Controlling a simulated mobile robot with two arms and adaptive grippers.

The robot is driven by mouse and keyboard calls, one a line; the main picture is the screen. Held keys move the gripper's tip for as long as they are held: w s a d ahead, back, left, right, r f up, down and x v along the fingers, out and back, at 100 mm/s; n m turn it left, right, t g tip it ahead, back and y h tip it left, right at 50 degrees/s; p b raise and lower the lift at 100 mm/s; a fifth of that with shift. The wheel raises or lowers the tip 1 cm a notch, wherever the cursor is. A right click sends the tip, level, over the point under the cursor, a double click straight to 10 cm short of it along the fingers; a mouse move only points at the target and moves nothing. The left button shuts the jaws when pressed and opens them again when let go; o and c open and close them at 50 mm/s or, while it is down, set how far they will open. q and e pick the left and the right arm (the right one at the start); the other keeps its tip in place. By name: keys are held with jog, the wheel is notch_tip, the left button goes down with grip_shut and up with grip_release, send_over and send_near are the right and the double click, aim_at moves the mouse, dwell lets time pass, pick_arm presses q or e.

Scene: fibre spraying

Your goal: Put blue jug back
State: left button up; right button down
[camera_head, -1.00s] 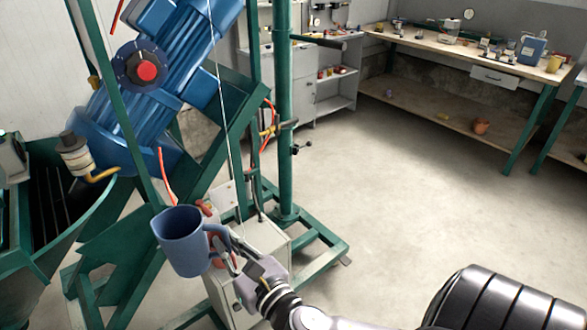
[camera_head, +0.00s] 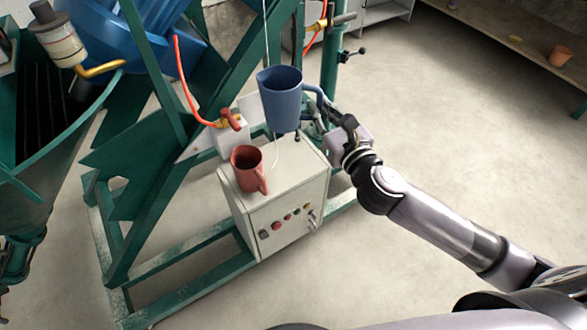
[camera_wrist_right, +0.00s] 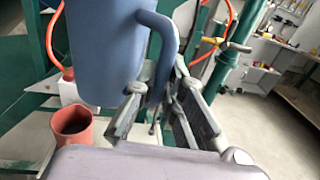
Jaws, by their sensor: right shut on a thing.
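The blue jug (camera_head: 281,100) is upright in the head view, with its handle to the right. My right gripper (camera_head: 322,112) is shut on the jug's handle. The jug appears held above the top of the white control box (camera_head: 308,160); its base overlaps the box's back part in the picture. In the right wrist view the jug (camera_wrist_right: 100,45) fills the upper left, and its handle passes between the fingers of my right gripper (camera_wrist_right: 160,105). My left gripper is not in view.
A red mug (camera_head: 246,170) stands on the control box, left of the blue jug. Green frame beams (camera_head: 190,300) surround the box. A red hose (camera_head: 186,85) and valve are behind. Open floor (camera_head: 440,120) lies to the right. A workbench with a small orange pot (camera_head: 560,55) is at the top right.

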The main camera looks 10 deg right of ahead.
pick_arm(q)
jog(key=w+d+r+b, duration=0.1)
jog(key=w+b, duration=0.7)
jog(key=b, duration=0.3)
pick_arm(e)
jog(key=w+d+f, duration=0.5)
jog(key=w+f, duration=0.2)
jog(key=w, duration=0.3)
pick_arm(q)
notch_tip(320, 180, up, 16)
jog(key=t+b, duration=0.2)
jog(key=b, duration=0.3)
pick_arm(e)
jog(key=shift+n+y, duration=0.3)
jog(key=shift+y, duration=0.1)
notch_tip(320, 180, down, 15)
jog(key=shift+f+b, duration=0.2)
jog(key=shift+b, duration=0.55)
notch_tip(320, 180, down, 4)
jog(key=shift+r+b, duration=0.15)
jog(key=shift+b, duration=0.65)
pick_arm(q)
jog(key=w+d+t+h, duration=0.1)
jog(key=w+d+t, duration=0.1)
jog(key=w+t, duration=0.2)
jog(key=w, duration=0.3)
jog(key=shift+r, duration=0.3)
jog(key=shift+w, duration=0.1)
